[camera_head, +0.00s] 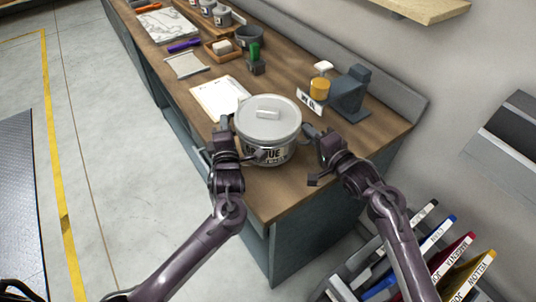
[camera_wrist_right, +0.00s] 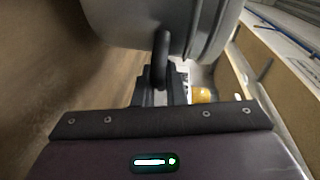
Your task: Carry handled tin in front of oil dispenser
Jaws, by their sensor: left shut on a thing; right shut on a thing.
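The handled tin (camera_head: 267,118) is a round grey pot with a lid and a dark-lettered label, upright over the near end of the wooden counter. I cannot tell whether it touches the counter. My left gripper (camera_head: 226,132) is shut on its left handle. My right gripper (camera_head: 316,136) is shut on its right handle; in the right wrist view the tin's grey side (camera_wrist_right: 150,20) fills the top and the dark handle (camera_wrist_right: 161,58) sits between the jaws.
A paper sheet (camera_head: 219,97) lies just behind the tin. A green-topped item (camera_head: 255,60), a small wooden tray (camera_head: 222,51) and several grey cups stand farther back. A low grey wall (camera_head: 400,100) edges the counter's right side. Coloured binders (camera_head: 465,275) stand below at right.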

